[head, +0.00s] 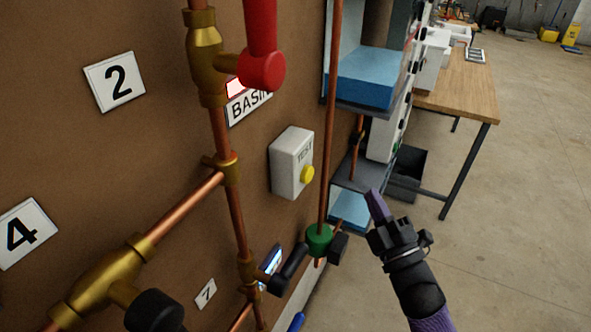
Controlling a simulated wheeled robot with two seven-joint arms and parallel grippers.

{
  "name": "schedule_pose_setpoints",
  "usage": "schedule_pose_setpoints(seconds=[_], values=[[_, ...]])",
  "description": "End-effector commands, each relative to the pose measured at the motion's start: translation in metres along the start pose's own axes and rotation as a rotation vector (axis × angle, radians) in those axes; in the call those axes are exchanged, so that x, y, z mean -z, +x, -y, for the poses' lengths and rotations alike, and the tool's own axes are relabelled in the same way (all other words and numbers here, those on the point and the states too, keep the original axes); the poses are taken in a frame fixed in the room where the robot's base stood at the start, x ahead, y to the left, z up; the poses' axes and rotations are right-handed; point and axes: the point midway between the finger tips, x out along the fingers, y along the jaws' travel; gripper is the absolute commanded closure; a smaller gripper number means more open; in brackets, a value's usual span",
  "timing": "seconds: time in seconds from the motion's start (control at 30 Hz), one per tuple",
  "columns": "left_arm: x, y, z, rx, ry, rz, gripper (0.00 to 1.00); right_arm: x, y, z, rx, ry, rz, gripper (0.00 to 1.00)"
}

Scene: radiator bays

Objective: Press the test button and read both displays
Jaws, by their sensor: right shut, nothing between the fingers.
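A white box (287,163) marked TEST is fixed to the brown board. Its yellow button (307,174) faces right. My right gripper (376,200) is shut and empty, to the right of and a little below the button, and apart from it in the picture. A small lit display (270,267) shows low on the board, partly behind a black-handled valve. Its reading is too oblique to make out. A second display cannot be made out. My left gripper is not in view.
Copper pipes with a red-handled valve (262,70), brass fittings (105,280) and a green valve (319,240) stand out from the board (160,130). Open floor (530,220) lies at the right.

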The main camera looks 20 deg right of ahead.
Motion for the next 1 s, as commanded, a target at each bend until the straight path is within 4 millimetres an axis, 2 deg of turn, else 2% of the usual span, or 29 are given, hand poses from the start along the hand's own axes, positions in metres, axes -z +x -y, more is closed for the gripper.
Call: schedule_pose_setpoints(seconds=[0.43,1.0], values=[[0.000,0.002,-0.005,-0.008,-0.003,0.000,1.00,0.004,0.005,0.002,-0.006,-0.005,-0.004,1.00],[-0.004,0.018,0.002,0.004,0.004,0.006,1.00,0.041,0.056,0.040,-0.005,-0.003,-0.003,1.00]])
